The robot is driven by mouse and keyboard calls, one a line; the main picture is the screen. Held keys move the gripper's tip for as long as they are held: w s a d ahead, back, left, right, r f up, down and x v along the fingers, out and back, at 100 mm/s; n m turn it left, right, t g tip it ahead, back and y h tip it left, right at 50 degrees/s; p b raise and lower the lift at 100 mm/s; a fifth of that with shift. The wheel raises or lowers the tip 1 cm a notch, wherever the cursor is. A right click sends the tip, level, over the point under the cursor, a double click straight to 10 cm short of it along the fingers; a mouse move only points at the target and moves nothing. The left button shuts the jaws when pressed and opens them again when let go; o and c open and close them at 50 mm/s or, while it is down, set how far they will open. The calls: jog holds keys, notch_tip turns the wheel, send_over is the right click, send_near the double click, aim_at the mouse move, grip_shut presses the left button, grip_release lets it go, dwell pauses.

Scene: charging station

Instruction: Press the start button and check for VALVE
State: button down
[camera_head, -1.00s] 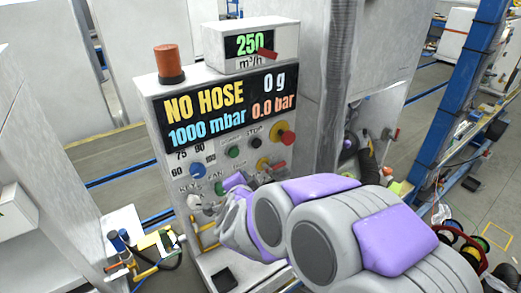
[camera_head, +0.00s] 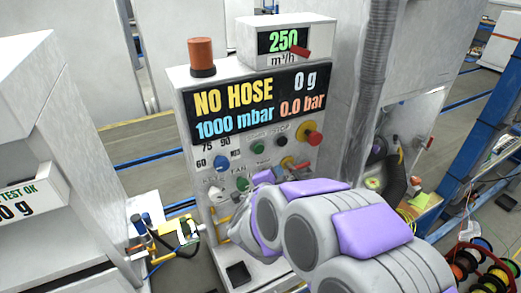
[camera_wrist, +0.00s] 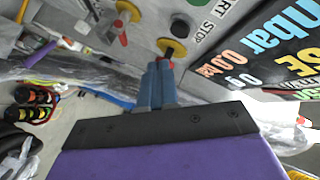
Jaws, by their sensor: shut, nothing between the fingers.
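The charging station display (camera_head: 250,103) reads "NO HOSE", "0 g", "1000 mbar" and "0.0 bar" in the head view. On the panel below it, a green button (camera_head: 257,146) sits left of a black button (camera_head: 281,139). Their small labels are blurred there; the wrist view shows the STOP label (camera_wrist: 205,28) and part of the START label (camera_wrist: 219,9). My gripper (camera_wrist: 160,62) is shut and empty, its blue-grey fingers pointing at the panel near a yellow-and-red knob (camera_wrist: 172,47). I cannot tell whether it touches anything. In the head view my arm hides its fingertips.
A red knob on a yellow base (camera_head: 313,138) sits at the panel's right. A blue knob (camera_head: 221,162) is at its left. An orange beacon (camera_head: 202,55) and a small "250 m³/h" meter (camera_head: 283,43) stand on top. Cable spools (camera_head: 470,265) lie lower right.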

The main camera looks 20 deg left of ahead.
aim_at(258, 148)
jog(key=w+a+p, duration=0.3)
jog(key=w+a, duration=0.2)
jog(key=a, duration=0.1)
jog(key=shift+a, duration=0.2)
dwell(0.4)
jog(key=shift+w+a+p, duration=0.15)
jog(key=shift+p, duration=0.25)
dwell(1.2)
jog(key=shift+w+a, duration=0.15)
jog(key=shift+w+a+p, duration=0.3)
jog(key=shift+a+p, duration=0.05)
jog(key=shift+p, duration=0.05)
dwell(0.9)
jog(key=shift+s+d, duration=0.15)
jog(key=shift+s+d+b, duration=0.45)
jog(key=shift+d+b, duration=0.05)
